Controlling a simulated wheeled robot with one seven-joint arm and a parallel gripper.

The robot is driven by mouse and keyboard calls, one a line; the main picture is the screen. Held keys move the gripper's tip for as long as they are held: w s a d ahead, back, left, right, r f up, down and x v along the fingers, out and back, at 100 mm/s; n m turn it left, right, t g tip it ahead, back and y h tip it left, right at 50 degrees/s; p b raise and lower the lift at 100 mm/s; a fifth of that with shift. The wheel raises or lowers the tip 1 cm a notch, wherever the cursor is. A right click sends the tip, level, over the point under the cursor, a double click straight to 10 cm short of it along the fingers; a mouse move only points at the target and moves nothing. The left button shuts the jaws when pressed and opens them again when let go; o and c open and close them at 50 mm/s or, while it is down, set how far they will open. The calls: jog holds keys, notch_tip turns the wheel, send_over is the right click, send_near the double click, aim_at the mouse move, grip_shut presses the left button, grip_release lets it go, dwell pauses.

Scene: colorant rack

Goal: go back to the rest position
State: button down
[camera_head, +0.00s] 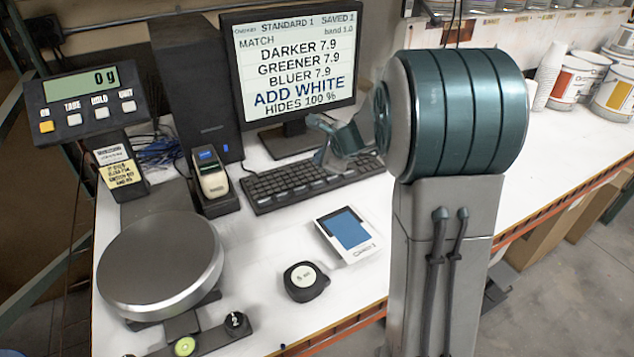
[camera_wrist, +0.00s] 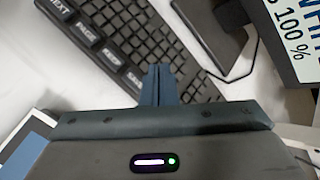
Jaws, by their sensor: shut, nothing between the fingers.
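My gripper (camera_wrist: 158,84) shows in the wrist view with its two blue-grey fingers together and nothing between them. It is above the white bench, over the edge of the black keyboard (camera_wrist: 140,45). In the head view, my arm's large teal joint stands at the right. A teal-grey part of my arm shows near the right end of the keyboard (camera_head: 300,183), in front of the monitor (camera_head: 290,60). The fingertips cannot be made out clearly in the head view.
Paint cans (camera_head: 577,78) and stacked cups (camera_head: 549,70) stand at the back right. Bare bench lies right of my arm.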

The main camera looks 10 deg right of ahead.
dwell(0.3)
jog(key=s+a+r+n+g+h, duration=0.1)
jog(key=s+a+r+n+g, duration=0.1)
jog(key=s+n, duration=0.8)
jog(key=s+a+r+n+g, duration=0.15)
jog(key=s+n, duration=0.45)
jog(key=s, duration=0.7)
jog(key=s+d+f+n+g+h, duration=0.1)
jog(key=s+d+n+h, duration=0.2)
jog(key=s, duration=0.6)
jog(key=n, duration=0.2)
jog(key=shift+f+n+g, duration=0.25)
jog(key=shift+n+g, duration=0.05)
jog(key=shift+g, duration=0.05)
jog(key=shift+a, duration=0.1)
